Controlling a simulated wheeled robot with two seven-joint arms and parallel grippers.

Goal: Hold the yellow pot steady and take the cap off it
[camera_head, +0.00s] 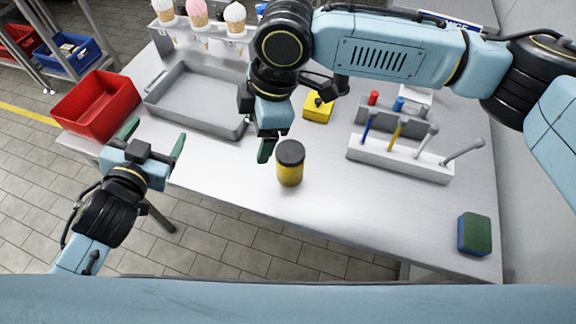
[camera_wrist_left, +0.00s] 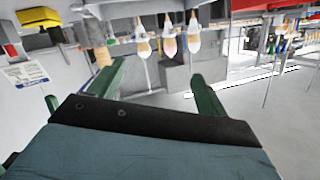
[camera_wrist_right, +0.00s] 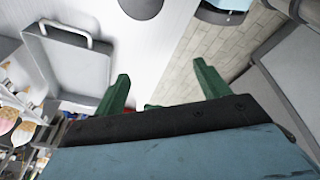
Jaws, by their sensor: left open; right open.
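The yellow pot (camera_head: 290,175) stands upright on the metal table, near its front edge. Its black cap (camera_head: 290,152) sits on top; the dark round cap also shows at the top edge of the right wrist view (camera_wrist_right: 140,7). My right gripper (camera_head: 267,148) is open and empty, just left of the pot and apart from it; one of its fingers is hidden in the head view. My left gripper (camera_head: 155,140) is open and empty, off the table's front left edge, well left of the pot. I cannot make out the pot for sure in the left wrist view.
A grey tray (camera_head: 160,104) and a red bin (camera_head: 97,106) stand to the left. Ice cream cones (camera_head: 198,12) stand in a holder behind. A yellow block (camera_head: 318,108), a white rack of tools (camera_head: 400,165) and a green-blue sponge (camera_head: 474,234) lie right.

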